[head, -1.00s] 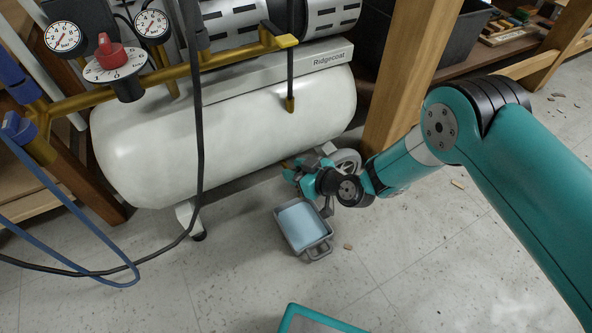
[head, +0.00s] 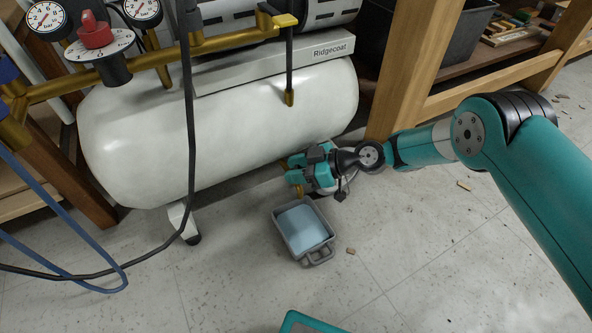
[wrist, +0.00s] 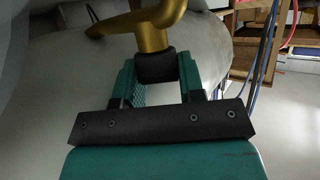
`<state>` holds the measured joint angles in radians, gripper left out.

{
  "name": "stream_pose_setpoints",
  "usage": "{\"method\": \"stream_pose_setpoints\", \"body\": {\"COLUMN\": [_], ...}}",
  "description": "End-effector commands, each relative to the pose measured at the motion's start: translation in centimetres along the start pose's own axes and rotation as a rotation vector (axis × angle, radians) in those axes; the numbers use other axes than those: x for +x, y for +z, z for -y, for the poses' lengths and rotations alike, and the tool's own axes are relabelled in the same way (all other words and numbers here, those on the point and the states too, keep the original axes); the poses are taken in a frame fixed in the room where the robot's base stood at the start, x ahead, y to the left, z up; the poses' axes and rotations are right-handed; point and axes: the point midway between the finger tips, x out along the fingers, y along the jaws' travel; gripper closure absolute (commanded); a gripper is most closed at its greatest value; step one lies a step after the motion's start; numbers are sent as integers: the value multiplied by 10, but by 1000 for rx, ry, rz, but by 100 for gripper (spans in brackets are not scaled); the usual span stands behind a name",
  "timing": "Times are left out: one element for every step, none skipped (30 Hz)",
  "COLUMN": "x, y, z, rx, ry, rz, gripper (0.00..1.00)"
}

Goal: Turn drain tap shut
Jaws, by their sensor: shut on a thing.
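The drain tap (wrist: 150,32) is a brass fitting with a bent pipe and a black collar-like part (wrist: 156,66), under the white tank in the wrist view. My gripper (wrist: 158,72) has its two teal fingers shut on that black part, one on each side. In the head view my gripper (head: 294,171) is under the right half of the white tank (head: 225,125), close to its underside. Only small brass bits show beside the fingers there, and the tap is mostly hidden. I cannot tell the tap's turn position.
A grey tray (head: 323,256) with pale blue liquid stands on the floor just below my gripper. A wooden post (head: 405,75) rises to the right of the tank. A black cable (head: 190,130) and blue hose (head: 60,255) hang at left. The floor at front right is mostly clear.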

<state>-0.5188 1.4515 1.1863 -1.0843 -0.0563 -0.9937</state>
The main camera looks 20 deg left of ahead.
Motion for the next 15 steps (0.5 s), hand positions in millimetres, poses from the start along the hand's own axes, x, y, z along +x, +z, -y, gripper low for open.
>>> {"method": "stream_pose_setpoints", "body": {"x": [0,0,0,0,0,0,0,0,0,0,0,0,0,0,0], "y": [3,3,3,3,3,3,3,3,3,3,3,3,3,3,2], "z": [0,0,0,0,0,0,0,0,0,0,0,0,0,0,0], "rx": [2,2,2,2,2,2,3,3,3,3,3,3,3,2,2], "ry": [-1,-1,-2,-2,-1,-1,-1,-1,-1,-1,-1,-1,-1,-1,-1], "rz": [6,6,6,6,6,6,6,6,6,6,6,6,6,5,5], "gripper": [88,88,88,88,88,88,88,88,88,88,62,52,45,39,38]}}
